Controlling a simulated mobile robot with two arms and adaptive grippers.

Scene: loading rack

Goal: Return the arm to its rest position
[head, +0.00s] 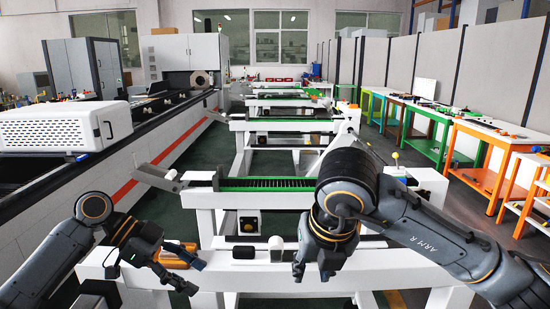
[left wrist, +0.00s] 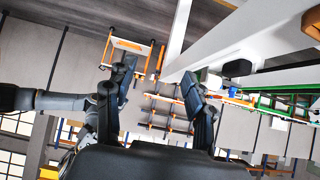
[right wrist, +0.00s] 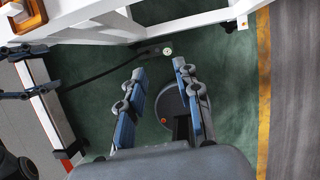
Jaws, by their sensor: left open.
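My left gripper (head: 190,272) hangs at the left end of the near white loading rack beam (head: 380,262) in the head view. In the left wrist view the fingers of my left gripper (left wrist: 158,75) are spread with nothing between them. My right gripper (head: 312,266) points down beside the middle of the rack, and my right forearm comes in from the right and hides part of the rack. In the right wrist view the fingers of my right gripper (right wrist: 160,72) are apart and empty above the green floor (right wrist: 230,85).
A green-edged rack rail (head: 265,183) stands behind. A white machine cover (head: 65,127) is at the left. Orange tables (head: 495,140) and green tables line the right; green floor shows between.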

